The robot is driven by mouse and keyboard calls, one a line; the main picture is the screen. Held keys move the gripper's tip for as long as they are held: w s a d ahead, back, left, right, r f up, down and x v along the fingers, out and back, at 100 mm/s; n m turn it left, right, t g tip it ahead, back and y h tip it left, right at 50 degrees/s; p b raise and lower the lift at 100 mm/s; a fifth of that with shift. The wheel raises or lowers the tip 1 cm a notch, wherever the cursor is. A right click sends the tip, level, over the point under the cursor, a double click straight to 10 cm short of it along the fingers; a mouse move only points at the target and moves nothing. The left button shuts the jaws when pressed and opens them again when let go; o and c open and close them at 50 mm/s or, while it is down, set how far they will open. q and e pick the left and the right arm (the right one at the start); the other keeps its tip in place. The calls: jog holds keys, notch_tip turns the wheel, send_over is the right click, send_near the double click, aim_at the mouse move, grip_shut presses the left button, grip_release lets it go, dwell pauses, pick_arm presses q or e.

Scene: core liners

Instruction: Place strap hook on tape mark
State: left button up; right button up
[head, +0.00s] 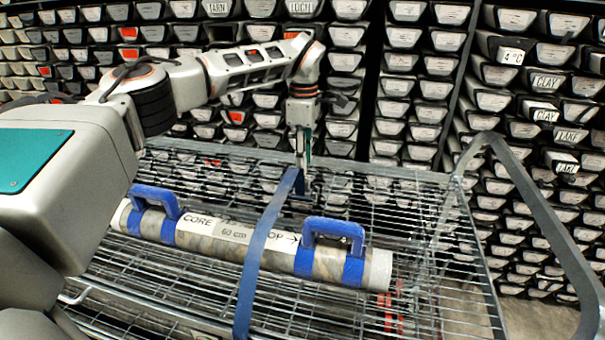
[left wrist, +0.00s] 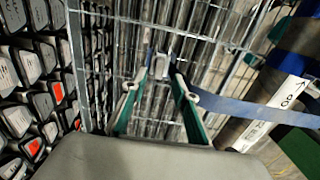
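A blue strap (head: 262,240) runs across a core tube (head: 215,227) lying on a wire-mesh cart. Its far end rises to my left gripper (head: 303,168), which points down near the cart's back edge. In the left wrist view, the green fingers of my left gripper (left wrist: 161,68) close in on a small grey strap hook (left wrist: 160,72), and the blue strap (left wrist: 250,108) runs off to the right from there. The hook's lower part is hard to make out. No tape mark can be told for certain. My right gripper is not in view.
The tube has two blue handles (head: 333,232) standing up. The wire cart (head: 440,300) has a raised grey push bar (head: 530,195) at the right. Red strips (head: 393,308) show through its mesh. Racks of core boxes (head: 405,90) stand close behind. The mesh right of the tube is clear.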

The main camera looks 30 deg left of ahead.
aim_at(304, 180)
pick_arm(q)
notch_tip(304, 180, up, 5)
jog(key=shift+r+p, duration=0.1)
jog(key=shift+p, duration=0.2)
dwell(0.4)
